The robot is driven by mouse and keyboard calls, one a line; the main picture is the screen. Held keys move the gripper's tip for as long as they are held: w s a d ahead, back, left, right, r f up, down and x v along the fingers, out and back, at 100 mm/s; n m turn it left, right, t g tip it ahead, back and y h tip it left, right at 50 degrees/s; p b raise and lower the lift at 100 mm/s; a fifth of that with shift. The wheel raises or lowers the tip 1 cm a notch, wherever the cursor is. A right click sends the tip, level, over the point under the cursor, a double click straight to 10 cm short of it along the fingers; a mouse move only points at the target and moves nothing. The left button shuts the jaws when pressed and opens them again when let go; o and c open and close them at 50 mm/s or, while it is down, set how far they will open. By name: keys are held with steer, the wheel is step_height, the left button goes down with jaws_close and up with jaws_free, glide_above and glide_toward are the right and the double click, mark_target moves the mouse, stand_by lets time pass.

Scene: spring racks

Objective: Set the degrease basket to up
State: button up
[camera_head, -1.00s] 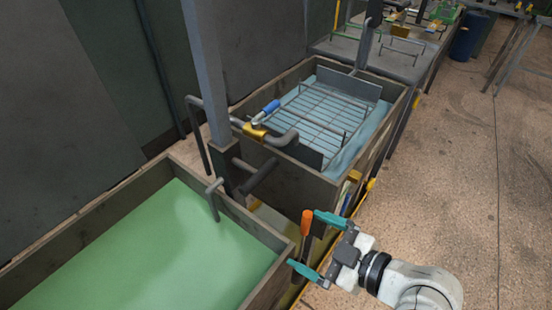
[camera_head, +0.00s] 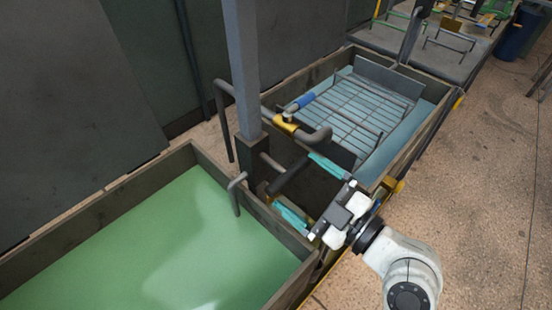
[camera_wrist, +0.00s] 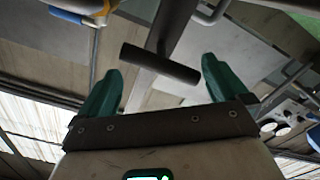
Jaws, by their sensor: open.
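A wire basket (camera_head: 352,115) sits level in the tank of blue liquid, near the liquid's surface. I cannot tell from labels whether this is the degrease basket. A dark cross-bar handle (camera_head: 286,180) sticks out from the grey post between the two tanks. My gripper (camera_head: 293,182) is open, its teal fingers pointing at the post, one on each side of the bar in this view. In the wrist view the dark bar (camera_wrist: 160,64) lies across the space between the open fingertips (camera_wrist: 160,75), with no contact visible.
A tank of green liquid (camera_head: 25,258) is at the lower left. A pipe with a blue-handled valve (camera_head: 299,103) runs just beyond the bar. A bent grey rod (camera_head: 236,195) hangs over the green tank's edge. The floor at right is open.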

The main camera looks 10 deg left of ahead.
mark_target(285, 173)
steer(key=p+x, duration=0.1)
steer(key=x, duration=0.6)
steer(key=shift+a+p, duration=0.1)
steer(key=shift+p, duration=0.2)
steer(key=c, duration=1.3)
step_height(285, 173, up, 17)
steer(key=p, duration=0.6)
steer(key=shift+f, duration=0.15)
steer(key=o, duration=1.3)
steer(key=shift+w, duration=0.1)
